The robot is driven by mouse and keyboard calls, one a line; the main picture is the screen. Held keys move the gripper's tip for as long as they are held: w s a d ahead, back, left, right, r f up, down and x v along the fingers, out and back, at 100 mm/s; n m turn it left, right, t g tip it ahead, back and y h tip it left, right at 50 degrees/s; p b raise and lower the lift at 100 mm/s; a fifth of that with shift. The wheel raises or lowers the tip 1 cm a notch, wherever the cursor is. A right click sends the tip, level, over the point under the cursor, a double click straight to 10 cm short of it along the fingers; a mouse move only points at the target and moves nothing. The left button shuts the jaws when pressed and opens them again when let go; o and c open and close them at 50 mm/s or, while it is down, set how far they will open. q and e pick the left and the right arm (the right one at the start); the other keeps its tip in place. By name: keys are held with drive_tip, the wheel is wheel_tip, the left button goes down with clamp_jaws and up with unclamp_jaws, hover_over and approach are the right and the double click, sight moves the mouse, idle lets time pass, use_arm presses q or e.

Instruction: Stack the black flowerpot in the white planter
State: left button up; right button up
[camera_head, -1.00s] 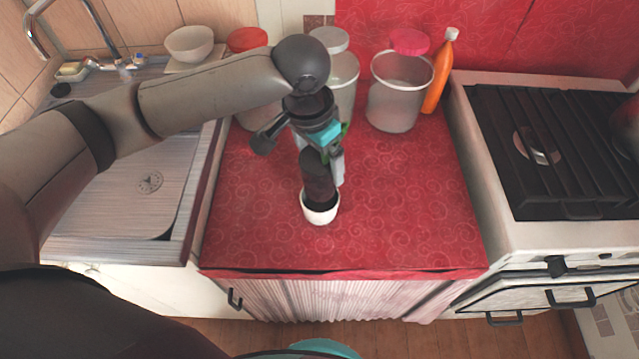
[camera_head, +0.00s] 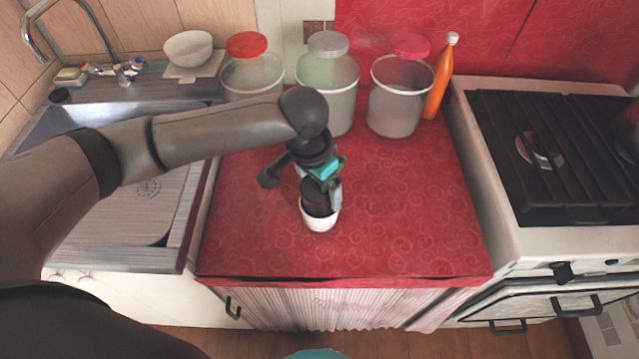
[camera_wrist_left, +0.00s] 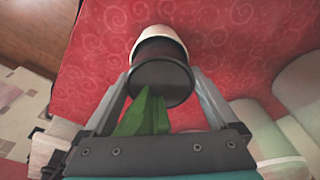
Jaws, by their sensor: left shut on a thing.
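The black flowerpot (camera_head: 317,199) is held by my left gripper (camera_head: 322,190), which points down with its fingers on either side of it. The white planter (camera_head: 320,222) stands on the red counter directly below. The pot's lower end appears inside the planter's rim; how deep it sits is hidden. In the left wrist view the black flowerpot (camera_wrist_left: 160,80) lies between the fingertips of my left gripper (camera_wrist_left: 162,88), and the white planter (camera_wrist_left: 158,36) shows around its far end. A green piece (camera_wrist_left: 143,114) shows between the fingers. My right gripper is not in view.
Lidded containers (camera_head: 330,85) and an orange bottle (camera_head: 439,78) stand at the back of the red counter (camera_head: 410,210). A sink (camera_head: 120,190) is on the left, a stove (camera_head: 550,150) on the right. The counter around the planter is clear.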

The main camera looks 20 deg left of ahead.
use_arm(q)
drive_tip(key=o, duration=1.3)
drive_tip(key=shift+f, duration=0.1)
drive_tip(key=shift+r, duration=0.4)
drive_tip(key=r+p, duration=0.1)
drive_tip(key=r, duration=0.3)
drive_tip(key=s+r+p, duration=0.1)
drive_tip(key=r, duration=0.3)
drive_tip(key=r+p, duration=0.1)
drive_tip(key=r, duration=0.2)
drive_tip(key=shift+s+a+r, duration=0.25)
drive_tip(key=shift+a+r, duration=0.15)
drive_tip(key=shift+s, duration=0.1)
